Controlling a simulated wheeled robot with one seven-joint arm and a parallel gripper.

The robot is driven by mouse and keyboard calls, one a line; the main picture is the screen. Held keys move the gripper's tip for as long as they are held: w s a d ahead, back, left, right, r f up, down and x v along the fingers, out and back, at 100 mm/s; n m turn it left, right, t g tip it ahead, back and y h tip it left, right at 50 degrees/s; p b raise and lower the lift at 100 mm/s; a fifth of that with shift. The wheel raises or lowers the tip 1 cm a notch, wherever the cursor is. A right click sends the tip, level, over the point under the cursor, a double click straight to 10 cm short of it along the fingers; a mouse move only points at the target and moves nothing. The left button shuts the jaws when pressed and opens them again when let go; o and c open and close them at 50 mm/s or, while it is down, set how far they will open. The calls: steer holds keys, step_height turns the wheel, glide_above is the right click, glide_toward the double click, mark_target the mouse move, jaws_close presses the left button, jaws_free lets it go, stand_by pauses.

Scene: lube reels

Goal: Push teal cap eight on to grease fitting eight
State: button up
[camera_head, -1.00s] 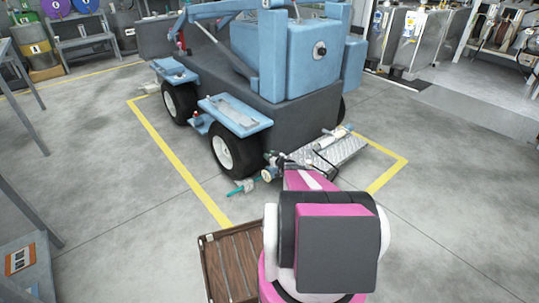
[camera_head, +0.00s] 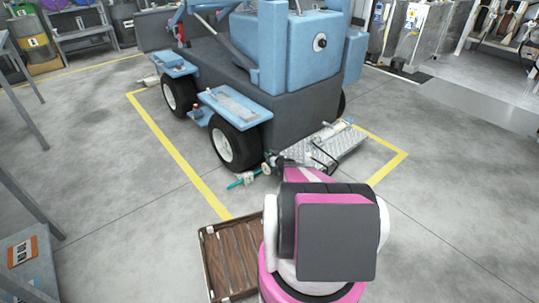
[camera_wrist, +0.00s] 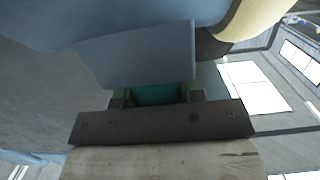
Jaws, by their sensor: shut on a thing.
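My gripper (camera_wrist: 157,98) shows at the lower middle of the wrist view, its two dark fingers shut on a teal cap (camera_wrist: 155,93). Only a teal strip of the cap shows between the fingers. A light blue panel (camera_wrist: 135,52) of the vehicle fills the space just beyond the cap. The grease fitting is hidden, so I cannot tell whether the cap touches it. No number is readable. In the head view, a small teal piece (camera_head: 240,181) shows low beside the near wheel, at the far end of my arm; I cannot make out the fingers there.
The blue vehicle (camera_head: 285,55) stands inside a yellow floor line (camera_head: 165,148). Its near wheel (camera_head: 233,147) and a metal plate (camera_head: 335,142) are close to my arm. A brown slatted crate (camera_head: 203,240) stands at the front.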

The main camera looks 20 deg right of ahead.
steer(key=o, duration=1)
steer(key=shift+c, duration=0.2)
steer(key=shift+s, duration=0.1)
steer(key=v, duration=1)
steer(key=shift+s+d, duration=0.15)
steer(key=shift+s, duration=0.15)
steer(key=shift+r, duration=0.1)
